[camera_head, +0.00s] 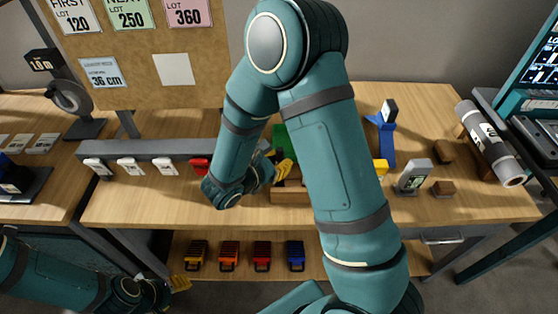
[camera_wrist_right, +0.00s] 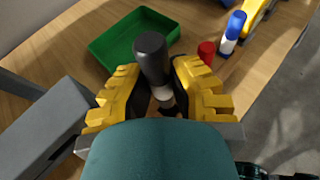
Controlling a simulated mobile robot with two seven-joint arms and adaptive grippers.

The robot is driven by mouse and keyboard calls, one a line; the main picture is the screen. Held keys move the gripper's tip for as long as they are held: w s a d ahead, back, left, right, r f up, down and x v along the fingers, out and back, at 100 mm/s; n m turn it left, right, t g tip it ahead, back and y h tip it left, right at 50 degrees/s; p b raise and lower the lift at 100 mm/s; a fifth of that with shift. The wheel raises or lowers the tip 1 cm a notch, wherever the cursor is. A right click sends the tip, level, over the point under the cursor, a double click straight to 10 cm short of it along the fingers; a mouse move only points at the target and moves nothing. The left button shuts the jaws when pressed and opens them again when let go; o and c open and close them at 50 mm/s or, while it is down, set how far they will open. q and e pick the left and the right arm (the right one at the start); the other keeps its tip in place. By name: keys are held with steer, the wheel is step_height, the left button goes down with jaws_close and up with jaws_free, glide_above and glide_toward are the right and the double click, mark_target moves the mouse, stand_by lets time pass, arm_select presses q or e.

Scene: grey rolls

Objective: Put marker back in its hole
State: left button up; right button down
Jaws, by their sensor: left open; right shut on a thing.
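In the right wrist view my right gripper (camera_wrist_right: 162,88) is shut on a marker (camera_wrist_right: 151,55) with a black top and a paler band lower down. The marker's lower end is hidden by my wrist. In the head view my right gripper (camera_head: 283,170) is above or beside a wooden block (camera_head: 290,194), largely hidden by my arm; the marker cannot be made out there. A red marker (camera_wrist_right: 207,51) and a blue-and-white marker (camera_wrist_right: 236,27) are just beyond the right finger. Which hole is empty cannot be seen. My left gripper (camera_head: 180,283) is open and empty, low at the left.
A green tray (camera_wrist_right: 133,38) lies beyond the marker. A grey rail (camera_head: 150,147) with white tags runs along the left of the wooden table (camera_head: 130,205). A blue stand (camera_head: 386,140), a grey display (camera_head: 413,176) and a roll (camera_head: 488,140) stand to the right.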

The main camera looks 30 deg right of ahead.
steer(key=shift+f+b, duration=2.95)
steer(key=shift+f, duration=0.45)
steer(key=c, duration=1)
jaws_free()
steer(key=shift+r, duration=0.1)
steer(key=shift+o, duration=0.2)
steer(key=v, duration=1.2)
